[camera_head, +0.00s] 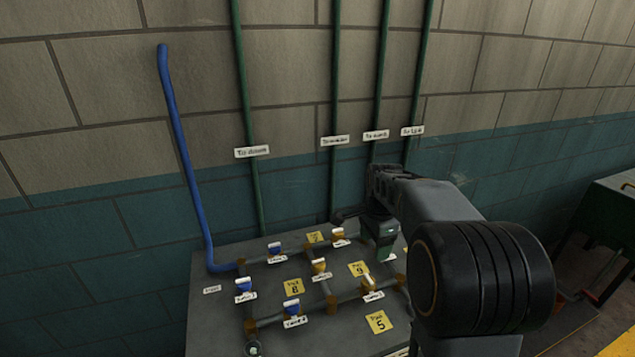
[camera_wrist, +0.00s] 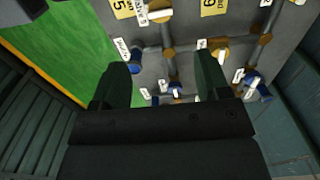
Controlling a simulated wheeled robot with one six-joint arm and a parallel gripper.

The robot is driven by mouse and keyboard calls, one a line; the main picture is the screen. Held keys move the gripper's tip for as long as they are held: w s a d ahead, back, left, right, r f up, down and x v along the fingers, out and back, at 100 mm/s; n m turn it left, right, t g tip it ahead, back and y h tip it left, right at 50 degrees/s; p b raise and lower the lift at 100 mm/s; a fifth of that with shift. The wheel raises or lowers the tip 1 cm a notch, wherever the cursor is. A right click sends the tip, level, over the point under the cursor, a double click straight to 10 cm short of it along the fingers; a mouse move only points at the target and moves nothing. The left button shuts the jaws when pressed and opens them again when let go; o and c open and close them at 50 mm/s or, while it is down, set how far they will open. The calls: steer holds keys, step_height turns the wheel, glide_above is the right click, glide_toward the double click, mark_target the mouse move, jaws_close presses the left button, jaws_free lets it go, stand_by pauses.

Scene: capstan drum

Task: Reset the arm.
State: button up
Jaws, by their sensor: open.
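My gripper (camera_wrist: 168,78) shows in the wrist view with its two dark fingers apart and nothing between them. It is over a grey panel (camera_wrist: 192,12) with pipes and valves. In the head view my arm reaches in from the right, and the gripper (camera_head: 380,238) points down at the right part of the same panel (camera_head: 222,325). The fingertips are hard to make out there, and I cannot tell whether they touch anything. My arm hides the panel's right side.
A blue pipe (camera_head: 183,150) and several green pipes (camera_head: 248,120) run up the wall behind. A green bench (camera_head: 612,215) stands at the right.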

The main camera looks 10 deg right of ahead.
steer(key=s+a+n+t, duration=0.2)
steer(key=s+a+n, duration=0.3)
steer(key=s+n, duration=0.3)
steer(key=s+a+n+t, duration=0.2)
steer(key=s+a+n, duration=0.2)
steer(key=s+n, duration=0.4)
steer(key=shift+s+a+r+n, duration=0.2)
steer(key=shift+a+n, duration=0.15)
steer(key=shift+n, duration=0.05)
stand_by(1.2)
